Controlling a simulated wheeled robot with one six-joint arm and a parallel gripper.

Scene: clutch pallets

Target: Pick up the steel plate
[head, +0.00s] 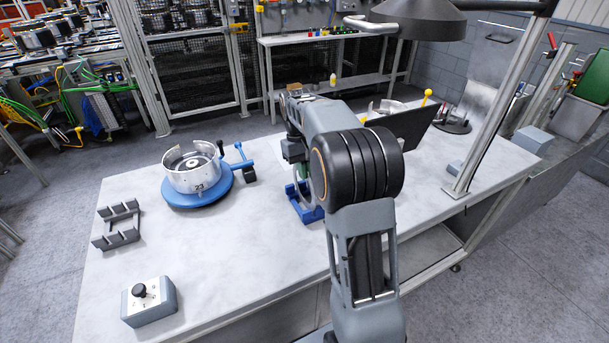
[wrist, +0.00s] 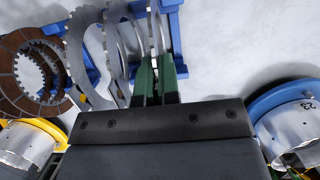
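Several toothed steel plates (wrist: 111,50) stand on edge in a blue rack (wrist: 188,73) at the top of the wrist view. My gripper (wrist: 158,62) has green fingers close together, with a narrow gap between them. They are at the rightmost steel plate (wrist: 154,22), whose thin edge runs into the gap. I cannot tell whether the fingers press on it. In the head view my arm hides most of the rack (head: 306,207), and the gripper (head: 294,150) is partly hidden above it.
A silver drum (head: 197,170) on a blue base stands left on the table. A grey holder (head: 120,224) and a knob box (head: 149,302) are at front left. A dark panel (head: 408,124) stands right.

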